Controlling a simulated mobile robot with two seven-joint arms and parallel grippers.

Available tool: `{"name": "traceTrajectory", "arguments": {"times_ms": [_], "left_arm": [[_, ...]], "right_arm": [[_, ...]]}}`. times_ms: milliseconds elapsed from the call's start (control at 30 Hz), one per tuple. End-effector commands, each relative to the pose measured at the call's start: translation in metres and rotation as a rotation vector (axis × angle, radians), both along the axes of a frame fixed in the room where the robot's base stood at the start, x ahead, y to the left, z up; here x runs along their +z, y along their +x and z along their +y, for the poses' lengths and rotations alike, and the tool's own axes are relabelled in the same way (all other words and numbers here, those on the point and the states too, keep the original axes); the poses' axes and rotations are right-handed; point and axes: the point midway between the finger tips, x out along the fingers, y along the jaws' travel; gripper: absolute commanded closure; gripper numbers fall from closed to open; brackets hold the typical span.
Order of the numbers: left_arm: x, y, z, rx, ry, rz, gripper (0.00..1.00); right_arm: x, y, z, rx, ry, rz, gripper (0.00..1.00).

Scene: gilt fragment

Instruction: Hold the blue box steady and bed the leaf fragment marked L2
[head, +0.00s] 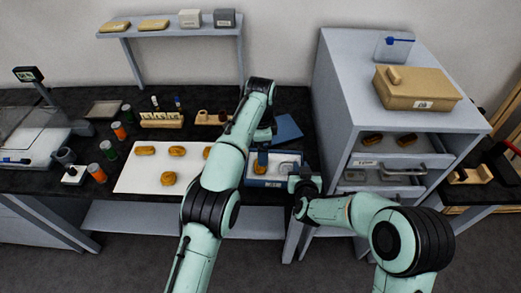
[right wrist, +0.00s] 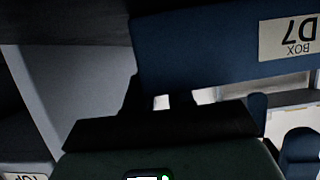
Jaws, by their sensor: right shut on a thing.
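The blue box (head: 262,183) stands at the table's front edge, right of the white mat, with a pale interior. In the right wrist view its dark blue wall (right wrist: 200,50) carries an upside-down label reading BOX D7. My right gripper (head: 297,181) is shut on the box at its right side; its dark fingers also show in the right wrist view (right wrist: 160,100). My left gripper (head: 262,155) points down over the box, partly hidden by its own arm; its jaws and anything in them are unclear. Several gold fragments (head: 168,179) lie on the mat; no L2 mark is readable.
The white mat (head: 135,180) lies left of the box, partly behind my left arm. A blue sheet (head: 288,127) lies behind the box. A grey drawer cabinet (head: 335,120) stands close on the right, with drawers open. Jars (head: 119,131) stand at the left.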

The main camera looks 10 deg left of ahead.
Motion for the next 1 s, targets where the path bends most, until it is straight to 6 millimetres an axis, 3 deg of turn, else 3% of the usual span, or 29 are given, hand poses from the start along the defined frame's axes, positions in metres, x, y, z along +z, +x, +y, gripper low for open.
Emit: {"name": "traceTrajectory", "arguments": {"times_ms": [400, 433, 500, 833, 1000], "left_arm": [[0.0, 0.0, 0.0, 0.0, -0.001, -0.001, 0.11], [0.0, 0.0, 0.0, 0.0, -0.001, -0.001, 0.11], [0.0, 0.0, 0.0, 0.0, 0.0, -0.002, 0.11], [0.001, 0.0, 0.0, 0.0, 0.0, -0.002, 0.11], [0.001, 0.0, 0.0, 0.0, 0.0, -0.002, 0.11]], "right_arm": [[-0.002, -0.001, -0.001, 0.0, -0.004, 0.006, 1.0], [-0.002, -0.001, -0.001, 0.0, -0.004, 0.006, 0.71], [-0.002, -0.001, -0.001, 0.0, -0.004, 0.006, 0.48], [0.0, -0.002, -0.001, 0.0, -0.001, 0.003, 0.48], [0.008, -0.019, -0.002, 0.001, 0.0, 0.003, 0.48]]}}
